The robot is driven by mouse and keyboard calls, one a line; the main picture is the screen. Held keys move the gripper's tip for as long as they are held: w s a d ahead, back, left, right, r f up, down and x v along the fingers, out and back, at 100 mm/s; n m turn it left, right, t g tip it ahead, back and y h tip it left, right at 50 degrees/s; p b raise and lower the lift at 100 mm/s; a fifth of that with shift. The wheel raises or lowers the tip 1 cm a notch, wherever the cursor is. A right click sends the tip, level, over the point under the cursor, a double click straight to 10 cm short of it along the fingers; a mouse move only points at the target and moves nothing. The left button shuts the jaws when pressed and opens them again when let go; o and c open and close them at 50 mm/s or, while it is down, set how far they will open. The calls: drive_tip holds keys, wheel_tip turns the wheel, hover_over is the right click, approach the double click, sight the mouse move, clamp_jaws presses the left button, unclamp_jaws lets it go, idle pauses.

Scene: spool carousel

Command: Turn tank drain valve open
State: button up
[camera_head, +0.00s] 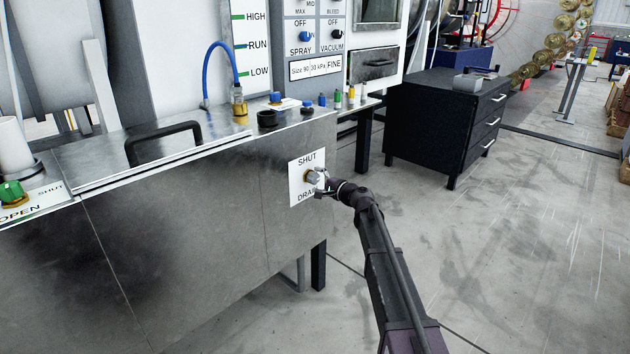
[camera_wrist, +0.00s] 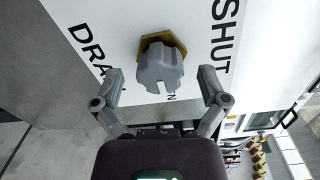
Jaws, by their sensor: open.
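The tank drain valve is a grey knob (camera_head: 314,176) on a brass hex base (camera_head: 308,175). It sits on a white label plate (camera_head: 295,183) reading SHUT above and DRAIN below, on the tank's metal front (camera_head: 230,215). In the wrist view the grey knob (camera_wrist: 160,72) is close, with a pale notch on its near side, and part of the word DRAIN is hidden. My gripper (camera_wrist: 161,74) is open, with one finger on each side of the knob and a gap visible at both sides. My gripper also shows in the head view (camera_head: 325,186), reaching the knob from the right.
A green-capped valve (camera_head: 11,192) marked OPEN and SHUT is at the far left. A black handle (camera_head: 163,143), a blue hose (camera_head: 222,60) and small coloured caps are on the tank top. A dark drawer cabinet (camera_head: 440,125) stands behind. The floor at right is clear.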

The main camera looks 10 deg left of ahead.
drive_tip(key=v, duration=0.6)
drive_tip(key=shift+s+d, duration=0.2)
drive_tip(key=shift+d, duration=0.05)
drive_tip(key=shift+s, duration=0.1)
drive_tip(key=s+d+f+n+g+h+p, duration=0.1)
drive_tip(key=s+d+f+n+g+h, duration=0.15)
drive_tip(key=s, duration=0.35)
drive_tip(key=s+d+f+n+g+h+p, duration=0.1)
drive_tip(key=s+d+f+n+g, duration=0.1)
drive_tip(key=s+f, duration=0.35)
drive_tip(key=s+d+f+n+g+h+p, duration=0.1)
drive_tip(key=s+d+f+n+g+h, duration=0.15)
drive_tip(key=s, duration=0.55)
drive_tip(key=s+d+f+n+g+h+p, duration=0.3)
drive_tip(key=s+d+h, duration=0.5)
drive_tip(key=s+d, duration=0.75)
wheel_tip(320, 180, up, 38)
drive_tip(key=s+a+p, duration=0.1)
drive_tip(key=p, duration=3.6)
drive_tip(key=shift+s+g, duration=0.15)
drive_tip(key=shift+g, duration=0.25)
